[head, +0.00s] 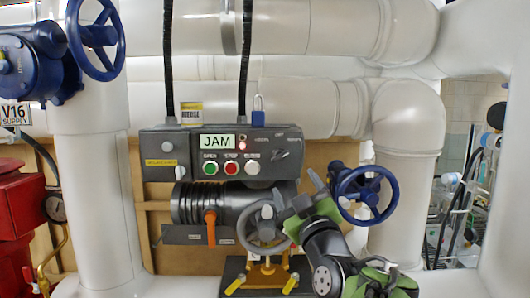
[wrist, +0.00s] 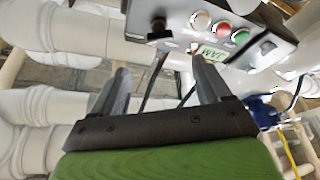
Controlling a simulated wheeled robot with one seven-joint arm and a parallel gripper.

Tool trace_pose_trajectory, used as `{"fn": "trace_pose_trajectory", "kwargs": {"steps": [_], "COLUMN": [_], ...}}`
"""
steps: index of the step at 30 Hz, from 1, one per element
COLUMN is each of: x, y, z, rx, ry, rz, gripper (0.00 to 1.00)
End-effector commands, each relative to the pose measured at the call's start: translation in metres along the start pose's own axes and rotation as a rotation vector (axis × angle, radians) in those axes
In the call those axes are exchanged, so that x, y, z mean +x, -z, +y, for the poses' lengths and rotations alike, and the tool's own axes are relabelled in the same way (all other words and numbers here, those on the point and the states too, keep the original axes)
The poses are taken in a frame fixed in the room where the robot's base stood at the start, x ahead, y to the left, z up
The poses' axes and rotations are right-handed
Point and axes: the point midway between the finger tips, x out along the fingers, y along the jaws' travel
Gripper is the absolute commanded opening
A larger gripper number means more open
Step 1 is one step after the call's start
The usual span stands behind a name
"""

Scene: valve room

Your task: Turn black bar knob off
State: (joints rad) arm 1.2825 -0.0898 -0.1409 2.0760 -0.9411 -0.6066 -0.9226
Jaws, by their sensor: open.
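The black bar knob (head: 281,155) is on the right part of the grey control box (head: 160,143), with small labels above it. Its bar looks tilted, but its exact setting is too small to tell. In the wrist view the black bar knob (wrist: 158,29) shows near the top, beyond the fingertips, on the upside-down box. My gripper (head: 296,187) is below the knob in the head view, in front of the box's lower right side. In the wrist view my gripper (wrist: 158,63) has its fingers wide apart with nothing between them. It is apart from the knob.
The box has a JAM display (head: 217,142), a green button (head: 210,168), a red button (head: 231,168) and a white button (head: 252,168). A grey handwheel (head: 263,238) and a blue handwheel (head: 363,193) flank my arm. A blue padlock (head: 258,117) sits on top.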

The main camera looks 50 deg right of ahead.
Motion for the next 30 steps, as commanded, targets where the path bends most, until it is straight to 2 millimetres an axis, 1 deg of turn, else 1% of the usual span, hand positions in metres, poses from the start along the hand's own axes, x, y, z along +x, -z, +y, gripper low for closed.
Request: {"fn": "trace_pose_trajectory", "kwargs": {"steps": [1, 9, 12, 15, 19, 25, 26, 30], "x": [0.017, 0.086, 0.106, 0.120, 0.128, 0.127, 0.127, 0.127], "y": [0.006, 0.007, 0.006, 0.005, 0.003, 0.002, 0.001, 0.001], "z": [0.003, 0.003, 0.003, 0.002, 0.001, 0.000, 0.000, 0.000], "rx": [0.003, 0.005, 0.004, 0.004, 0.004, 0.003, 0.003, 0.003], "ry": [0.005, 0.004, 0.003, 0.003, 0.002, 0.002, 0.002, 0.002], "rz": [-0.002, -0.001, -0.002, -0.001, -0.001, -0.001, -0.002, -0.002], "gripper": [0.77, 0.77, 0.77, 0.77, 0.77, 0.77, 0.75, 0.54]}}
